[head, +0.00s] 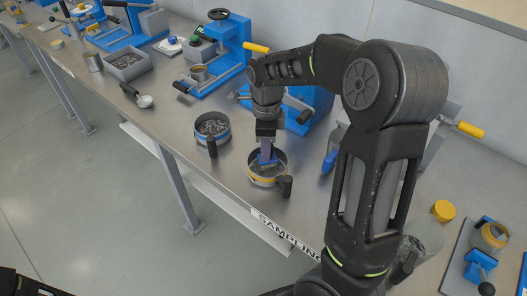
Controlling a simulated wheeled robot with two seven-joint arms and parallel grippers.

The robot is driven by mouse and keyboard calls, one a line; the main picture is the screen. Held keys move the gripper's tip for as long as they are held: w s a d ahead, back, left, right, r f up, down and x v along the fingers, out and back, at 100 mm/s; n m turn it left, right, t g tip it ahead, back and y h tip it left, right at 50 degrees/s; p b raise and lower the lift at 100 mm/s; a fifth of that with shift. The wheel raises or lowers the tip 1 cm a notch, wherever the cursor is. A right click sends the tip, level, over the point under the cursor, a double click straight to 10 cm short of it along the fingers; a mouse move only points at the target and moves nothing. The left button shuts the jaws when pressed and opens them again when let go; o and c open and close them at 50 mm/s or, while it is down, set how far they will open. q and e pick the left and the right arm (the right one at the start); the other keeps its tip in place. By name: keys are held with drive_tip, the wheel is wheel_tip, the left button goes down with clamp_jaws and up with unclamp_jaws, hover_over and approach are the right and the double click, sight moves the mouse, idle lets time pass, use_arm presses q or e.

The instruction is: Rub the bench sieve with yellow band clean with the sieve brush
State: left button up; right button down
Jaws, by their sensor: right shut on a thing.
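The bench sieve with yellow band (264,181) stands near the front edge of the metal bench, its black handle towards the lower right. My right gripper (266,140) points down over it, shut on the sieve brush (267,155), which looks blue to purple. The brush's lower end is inside the sieve rim; whether it touches the mesh I cannot tell. The sieve's inside is partly hidden by the brush. Only a dark bit of my left arm shows at the lower left; its gripper is out of view.
A second sieve (212,137) with a blue band and grey bits in it stands to the left. Blue machines (222,60) line the back of the bench. A clear jar (424,234) and a yellow lid (443,210) are at the right. A scoop (145,101) lies further left.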

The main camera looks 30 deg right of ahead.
drive_tip(key=shift+w+d, duration=0.1)
drive_tip(key=shift+d, duration=0.05)
drive_tip(key=shift+f, duration=0.1)
idle(0.5)
drive_tip(key=shift+s+a, duration=1.35)
drive_tip(key=shift+a, duration=0.25)
drive_tip(key=shift+w+d, duration=0.1)
drive_tip(key=shift+d, duration=0.05)
drive_tip(key=shift+w+d, duration=1.2)
drive_tip(key=shift+d, duration=0.2)
